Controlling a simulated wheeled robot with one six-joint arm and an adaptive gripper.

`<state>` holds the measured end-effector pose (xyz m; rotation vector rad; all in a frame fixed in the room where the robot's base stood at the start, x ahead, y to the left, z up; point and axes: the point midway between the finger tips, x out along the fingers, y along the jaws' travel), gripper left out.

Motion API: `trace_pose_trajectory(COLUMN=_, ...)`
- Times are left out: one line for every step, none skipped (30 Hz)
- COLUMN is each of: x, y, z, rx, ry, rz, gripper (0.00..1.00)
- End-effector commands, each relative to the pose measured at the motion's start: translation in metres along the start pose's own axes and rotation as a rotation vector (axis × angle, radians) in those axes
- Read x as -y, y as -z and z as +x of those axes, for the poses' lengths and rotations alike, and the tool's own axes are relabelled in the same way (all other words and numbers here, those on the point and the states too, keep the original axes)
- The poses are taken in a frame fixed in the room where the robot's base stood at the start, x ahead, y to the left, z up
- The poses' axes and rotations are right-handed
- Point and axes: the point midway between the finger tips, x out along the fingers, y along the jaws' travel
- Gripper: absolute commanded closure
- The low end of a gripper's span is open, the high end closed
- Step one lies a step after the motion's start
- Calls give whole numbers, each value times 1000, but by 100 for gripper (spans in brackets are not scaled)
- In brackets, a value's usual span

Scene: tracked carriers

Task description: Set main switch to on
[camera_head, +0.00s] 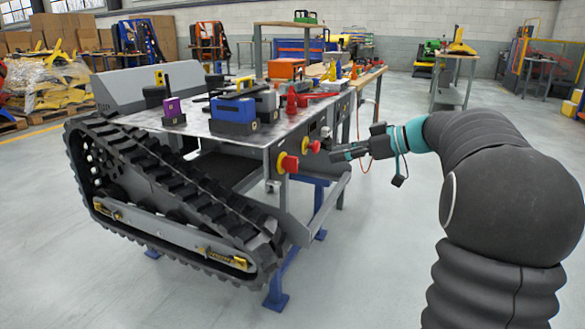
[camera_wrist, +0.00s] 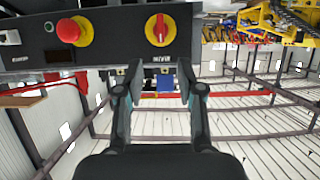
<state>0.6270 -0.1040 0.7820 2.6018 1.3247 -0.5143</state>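The main switch (camera_wrist: 160,29) is a red handle on a round yellow plate, on the dark panel (camera_wrist: 115,45) in the wrist view. Its handle stands upright in the picture, along the panel's short side. My gripper (camera_wrist: 160,88) is open and empty, its two fingers apart. It lines up with the switch and does not touch it. In the head view my gripper (camera_head: 340,153) points left at the carrier's end panel, a short gap away. Two red-and-yellow controls show there; which one is the switch is hard to tell.
A red mushroom button (camera_wrist: 70,30) on a yellow ring sits beside the switch on the same panel. The tracked carrier (camera_head: 180,190) carries several blocks and tools on its top plate (camera_head: 215,138). Floor (camera_head: 360,260) is clear in front of the panel.

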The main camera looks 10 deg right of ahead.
Motion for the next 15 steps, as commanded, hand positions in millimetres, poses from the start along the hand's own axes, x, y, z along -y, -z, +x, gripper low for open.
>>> trace_pose_trajectory(x=0, y=0, z=5, rx=-2, ry=2, rz=-2, gripper=62)
trace_pose_trajectory(x=0, y=0, z=8, rx=-2, ry=3, rz=-2, gripper=62)
trace_pose_trajectory(x=1, y=1, z=14, rx=-1, ry=4, rz=-2, gripper=62)
trace_pose_trajectory(x=1, y=0, z=18, rx=-1, ry=4, rz=-1, gripper=62)
trace_pose_trajectory(x=1, y=0, z=23, rx=0, ry=4, rz=-1, gripper=62)
trace_pose_trajectory(x=1, y=0, z=30, rx=0, ry=6, rz=-1, gripper=62)
trace_pose_trajectory(x=1, y=1, z=36, rx=1, ry=5, rz=-2, gripper=62)
trace_pose_trajectory(x=1, y=0, z=41, rx=1, ry=5, rz=-1, gripper=62)
trace_pose_trajectory(x=2, y=1, z=49, rx=1, ry=6, rz=-2, gripper=62)
trace_pose_trajectory(x=2, y=1, z=55, rx=1, ry=5, rz=-2, gripper=62)
trace_pose_trajectory(x=2, y=1, z=60, rx=1, ry=6, rz=-1, gripper=62)
trace_pose_trajectory(x=2, y=1, z=68, rx=1, ry=5, rz=-1, gripper=62)
trace_pose_trajectory(x=2, y=0, z=74, rx=1, ry=5, rz=-1, gripper=62)
trace_pose_trajectory(x=2, y=0, z=79, rx=1, ry=6, rz=0, gripper=62)
trace_pose_trajectory(x=2, y=0, z=87, rx=2, ry=5, rz=0, gripper=62)
